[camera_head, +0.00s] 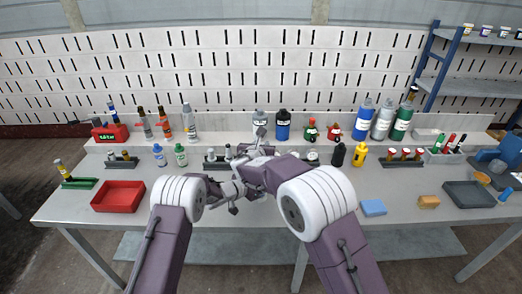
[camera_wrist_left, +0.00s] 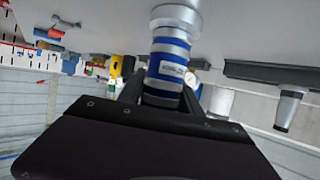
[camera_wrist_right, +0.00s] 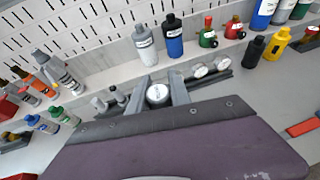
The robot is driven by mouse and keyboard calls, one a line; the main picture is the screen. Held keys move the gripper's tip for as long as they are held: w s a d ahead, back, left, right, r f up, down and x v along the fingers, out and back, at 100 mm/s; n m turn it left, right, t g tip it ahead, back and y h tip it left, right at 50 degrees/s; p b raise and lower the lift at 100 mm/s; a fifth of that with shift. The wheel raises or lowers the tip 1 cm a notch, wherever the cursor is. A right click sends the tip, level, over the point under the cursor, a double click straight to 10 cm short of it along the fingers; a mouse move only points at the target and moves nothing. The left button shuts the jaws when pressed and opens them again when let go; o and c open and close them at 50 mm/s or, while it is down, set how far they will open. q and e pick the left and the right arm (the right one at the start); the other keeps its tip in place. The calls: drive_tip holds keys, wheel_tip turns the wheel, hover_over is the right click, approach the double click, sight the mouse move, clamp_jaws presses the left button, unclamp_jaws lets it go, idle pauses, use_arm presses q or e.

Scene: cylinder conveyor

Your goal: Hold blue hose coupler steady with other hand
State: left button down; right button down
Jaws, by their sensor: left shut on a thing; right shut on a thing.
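The blue hose coupler (camera_wrist_left: 168,65), banded in blue and silver with a wide silver end, stands between my left gripper's fingers (camera_wrist_left: 161,94) in the left wrist view. That gripper is shut on it. My right gripper (camera_wrist_right: 163,88) is shut on a small round gauge-like thing (camera_wrist_right: 157,94) with a pale face and grey rim in the right wrist view. In the head view my right gripper (camera_head: 262,137) shows over the middle of the bench. My left gripper is close beside it, and the arms largely hide the held things.
A grey bench (camera_head: 110,220) runs below a slotted wall. Bottles and a raised shelf line the back. A red tray (camera_head: 119,197) is at left, a dark tray (camera_head: 468,194) at right. A gauge rack (camera_wrist_right: 210,78) is close to my right gripper. The front right middle holds a blue block (camera_head: 373,208).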

drive_tip(key=shift+r, duration=2.7)
use_arm(q)
drive_tip(key=c, duration=0.7)
unclamp_jaws()
drive_tip(key=s+a+r+p, duration=0.1)
drive_tip(key=s+a+r, duration=0.1)
drive_tip(key=r, duration=0.1)
drive_tip(key=s+a+r+p, duration=0.2)
drive_tip(key=s+a+r, duration=0.1)
drive_tip(key=s+a+r+p, duration=0.1)
drive_tip(key=s+a+r, duration=0.1)
drive_tip(key=s+r, duration=0.1)
drive_tip(key=shift+a+r+p, duration=0.2)
drive_tip(key=shift+a+p, duration=0.2)
use_arm(e)
wheel_tip(320, 180, up, 5)
